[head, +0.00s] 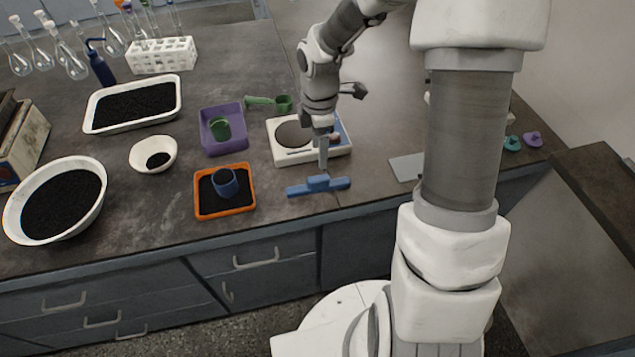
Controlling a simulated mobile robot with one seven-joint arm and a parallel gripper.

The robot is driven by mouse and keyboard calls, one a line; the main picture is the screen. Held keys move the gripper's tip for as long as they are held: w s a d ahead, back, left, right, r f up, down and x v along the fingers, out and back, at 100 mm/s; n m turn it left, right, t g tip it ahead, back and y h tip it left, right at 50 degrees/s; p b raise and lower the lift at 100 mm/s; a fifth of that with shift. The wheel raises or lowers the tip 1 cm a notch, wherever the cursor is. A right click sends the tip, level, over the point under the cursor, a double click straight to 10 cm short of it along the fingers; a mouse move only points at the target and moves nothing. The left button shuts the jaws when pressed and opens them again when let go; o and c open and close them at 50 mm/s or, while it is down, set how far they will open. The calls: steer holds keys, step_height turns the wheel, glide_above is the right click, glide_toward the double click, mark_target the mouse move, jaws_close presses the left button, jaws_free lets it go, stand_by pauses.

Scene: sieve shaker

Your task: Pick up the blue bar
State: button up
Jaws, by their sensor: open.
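The blue bar (300,188) lies flat on the dark bench near its front edge, running left to right, with a raised block at its middle. My gripper (323,168) points down just above and behind the bar's middle block. Its jaws are open and look empty. The fingertips are close to the block; I cannot tell whether they touch or straddle it.
A white scale (284,157) stands right behind the bar, partly hidden by my gripper. An orange tray (250,207) with a blue cup is to the left, and a purple tray (207,148) behind it. A grey plate (403,168) lies to the right.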

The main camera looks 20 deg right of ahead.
mark_target(318, 178)
step_height(318, 178, down, 8)
steer(key=shift+r+b, duration=0.2)
steer(key=shift+b, duration=0.2)
steer(key=f, duration=0.5)
steer(key=shift+w, duration=0.4)
jaws_close()
